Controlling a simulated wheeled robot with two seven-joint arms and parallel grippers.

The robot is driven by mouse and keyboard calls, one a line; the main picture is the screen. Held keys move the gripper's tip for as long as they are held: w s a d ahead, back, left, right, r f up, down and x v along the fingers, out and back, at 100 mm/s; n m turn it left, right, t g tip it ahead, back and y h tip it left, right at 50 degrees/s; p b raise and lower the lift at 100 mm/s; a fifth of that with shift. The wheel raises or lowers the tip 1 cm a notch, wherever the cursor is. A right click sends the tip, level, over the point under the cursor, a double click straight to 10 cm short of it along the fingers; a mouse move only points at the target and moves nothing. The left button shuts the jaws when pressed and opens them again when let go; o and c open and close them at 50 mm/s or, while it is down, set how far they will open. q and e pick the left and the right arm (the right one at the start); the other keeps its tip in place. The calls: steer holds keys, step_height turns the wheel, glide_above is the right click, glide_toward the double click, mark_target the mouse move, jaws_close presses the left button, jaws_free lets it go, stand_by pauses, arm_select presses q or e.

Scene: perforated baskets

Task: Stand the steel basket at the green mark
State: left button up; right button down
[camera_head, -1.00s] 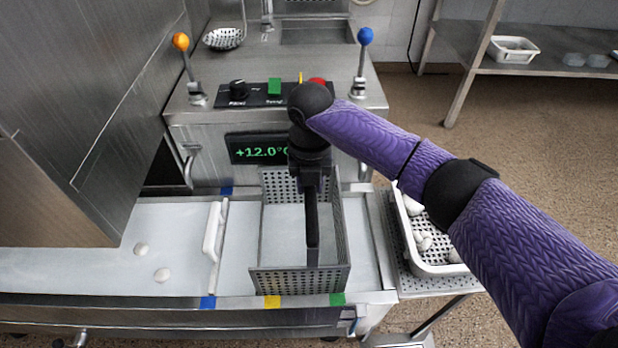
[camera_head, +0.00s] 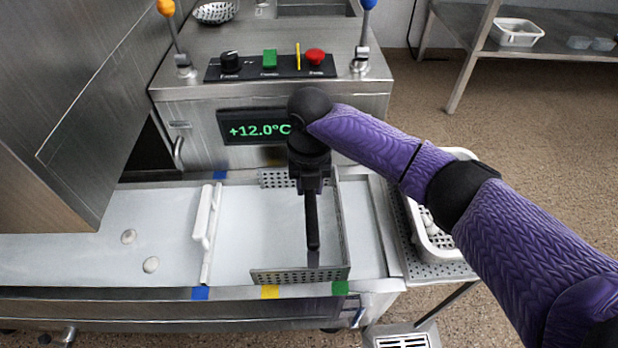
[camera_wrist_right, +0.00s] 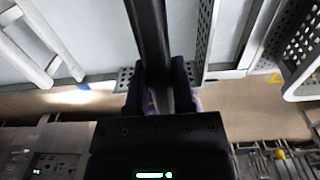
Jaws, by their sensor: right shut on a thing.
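The steel basket (camera_head: 290,276) is perforated and sits in the pale, liquid-looking channel. Its front, back and right walls show low; its left wall is hardly visible. My right gripper (camera_head: 312,188) is over it, shut on its dark handle bar (camera_head: 313,228); in the right wrist view the bar (camera_wrist_right: 150,35) runs between the fingers (camera_wrist_right: 160,92). The green mark (camera_head: 340,288) is on the channel's front rim, just in front of the basket's front right corner. Whether the basket touches the bottom cannot be told. My left gripper is not in view.
A yellow mark (camera_head: 270,292) and a blue mark (camera_head: 200,294) lie left on the same rim. A white divider (camera_head: 206,230) crosses the channel left of the basket. A white crate (camera_head: 436,245) stands right of the channel. A control panel (camera_head: 268,66) is behind.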

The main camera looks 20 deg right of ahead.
steer(key=shift+f+b, duration=0.75)
steer(key=shift+f, duration=1.35)
steer(key=shift+f+b, duration=0.35)
steer(key=shift+f, duration=0.25)
